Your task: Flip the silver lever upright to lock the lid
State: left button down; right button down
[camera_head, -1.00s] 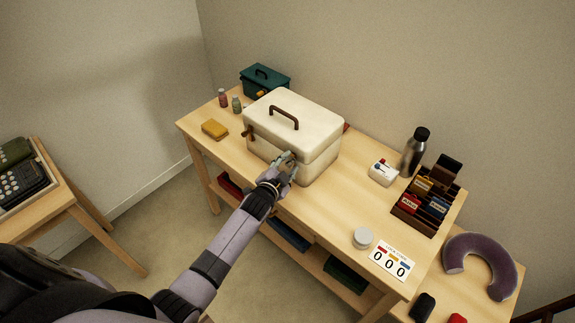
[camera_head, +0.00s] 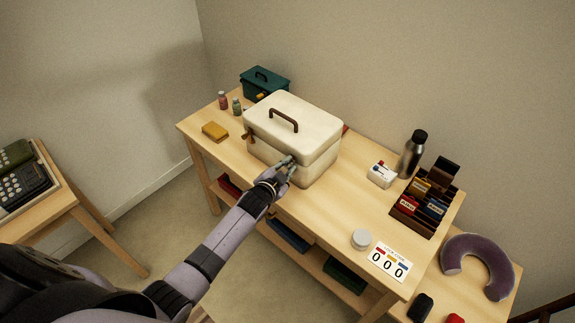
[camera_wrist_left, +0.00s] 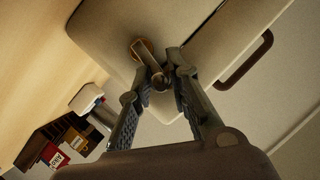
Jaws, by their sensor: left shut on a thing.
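A cream case (camera_head: 308,125) with a brown handle on its lid stands on the wooden table. The lid is down. My left gripper (camera_head: 288,163) is at the case's front face, near the seam below the lid. In the left wrist view, its fingers (camera_wrist_left: 160,77) are shut on a small metal lever (camera_wrist_left: 152,65) by a round brownish mount (camera_wrist_left: 142,48) on the case. The fingers hide part of the lever, and its exact tilt is hard to tell. A brown latch (camera_head: 248,134) shows at the case's left. My right gripper is not in view.
A teal box (camera_head: 265,82), small bottles and a yellow block (camera_head: 215,131) are left of the case. A white box (camera_head: 382,174), steel bottle (camera_head: 412,155), dark organizer (camera_head: 425,210), round tin (camera_head: 362,239) and "000" card (camera_head: 388,262) are right. Table between is clear.

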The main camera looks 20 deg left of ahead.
pick_arm(q)
jog(key=shift+w+a+r+n+p, duration=0.2)
jog(key=shift+a+n+p, duration=0.1)
jog(key=shift+a+n, duration=0.2)
jog(key=shift+f+h, duration=0.15)
jog(key=shift+h, duration=0.15)
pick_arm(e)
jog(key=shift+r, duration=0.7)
pick_arm(q)
jog(key=c, duration=1.8)
grip_release()
jog(key=shift+o, duration=1.3)
jog(key=shift+f, duration=0.1)
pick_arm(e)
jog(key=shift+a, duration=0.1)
pick_arm(q)
jog(key=shift+s, duration=0.15)
jog(key=v, duration=1.1)
jog(key=shift+s+r, duration=0.25)
jog(key=shift+r, duration=0.2)
jog(key=shift+f, duration=0.1)
